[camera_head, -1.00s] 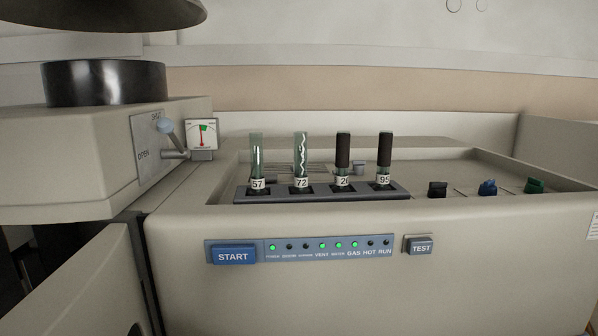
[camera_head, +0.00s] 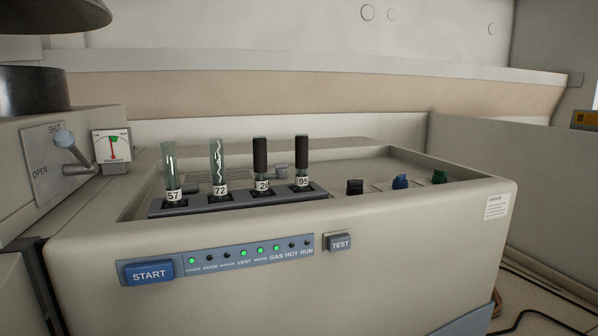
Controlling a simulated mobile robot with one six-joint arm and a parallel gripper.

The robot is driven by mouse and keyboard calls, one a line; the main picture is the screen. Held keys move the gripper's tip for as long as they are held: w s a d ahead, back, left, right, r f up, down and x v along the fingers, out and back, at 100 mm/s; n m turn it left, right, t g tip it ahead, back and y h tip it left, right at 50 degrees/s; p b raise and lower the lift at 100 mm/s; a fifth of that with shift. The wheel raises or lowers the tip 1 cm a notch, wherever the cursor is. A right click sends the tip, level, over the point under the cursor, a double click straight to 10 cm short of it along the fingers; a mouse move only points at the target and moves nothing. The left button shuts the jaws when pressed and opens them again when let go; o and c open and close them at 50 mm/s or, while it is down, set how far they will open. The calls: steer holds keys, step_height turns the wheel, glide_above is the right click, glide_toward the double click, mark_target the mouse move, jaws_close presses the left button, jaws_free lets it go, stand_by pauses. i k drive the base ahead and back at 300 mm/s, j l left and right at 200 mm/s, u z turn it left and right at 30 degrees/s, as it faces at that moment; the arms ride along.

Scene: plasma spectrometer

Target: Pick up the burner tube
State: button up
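Several tubes stand upright in a dark rack (camera_head: 240,207) on top of the beige machine. The tube labelled 57 (camera_head: 170,165) is greenish clear glass. The tube labelled 72 (camera_head: 217,162) is similar glass with a white zigzag line inside. The tubes labelled 26 (camera_head: 260,155) and 95 (camera_head: 301,152) have dark upper parts over glass. No label names the burner tube, so I cannot tell which one it is. My gripper is not in view.
The machine's front has a blue START button (camera_head: 149,273), indicator lights and a TEST button (camera_head: 340,242). Black, blue and green plugs (camera_head: 400,182) sit right of the rack. A lever (camera_head: 70,152) and gauge (camera_head: 112,145) are at left. Cables lie on the floor at right.

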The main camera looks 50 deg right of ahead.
mark_target(168, 148)
steer(key=k+j+z, duration=0.2)
steer(key=j+z, duration=0.2)
steer(key=j, duration=0.15)
steer(key=k+j+z, duration=0.65)
steer(key=j+z, duration=0.15)
steer(key=j, duration=0.1)
